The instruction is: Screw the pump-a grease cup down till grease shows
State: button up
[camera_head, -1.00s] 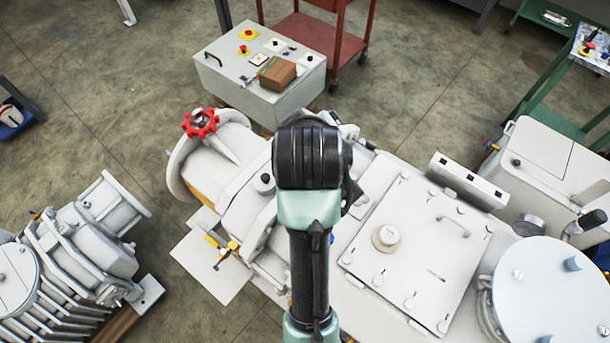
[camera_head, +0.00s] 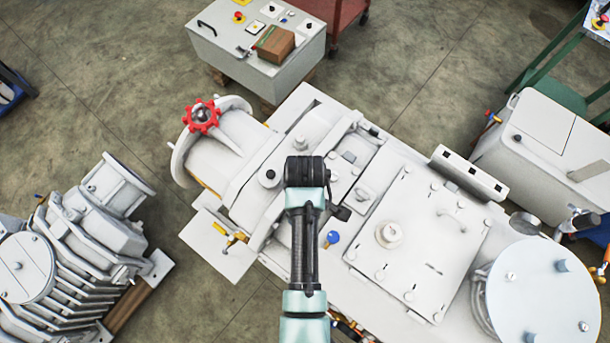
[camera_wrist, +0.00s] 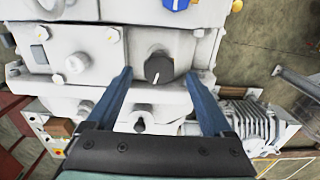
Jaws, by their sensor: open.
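The large grey pump (camera_head: 235,175) lies across the middle of the head view. In the wrist view, a round black knob with a white line (camera_wrist: 158,70) stands on its pale casing (camera_wrist: 85,45). I cannot tell whether this knob is the grease cup, and no grease can be made out. My gripper (camera_wrist: 159,74) is open, with its two blue fingers on either side of the knob in the picture. I cannot tell how far the fingertips stand above it, and they hold nothing. In the head view my own wrist hides the fingers.
A red handwheel (camera_head: 202,116) and a blue knob (camera_head: 333,237) stick up from the pump. A grey control box (camera_head: 240,65) with a brown block (camera_head: 276,43) stands behind. A ribbed grey machine (camera_head: 100,235) is at left. Bare floor lies between them.

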jog(key=shift+f, duration=1.2)
grip_shut()
jog(key=shift+m, duration=0.3)
jog(key=m+p, duration=0.2)
jog(key=m, duration=0.2)
jog(key=shift+r+m, duration=0.1)
jog(key=shift+m, duration=0.3)
jog(key=m+p, duration=0.1)
jog(key=m, duration=0.5)
jog(key=shift+w, duration=0.1)
jog(key=shift+m, duration=0.3)
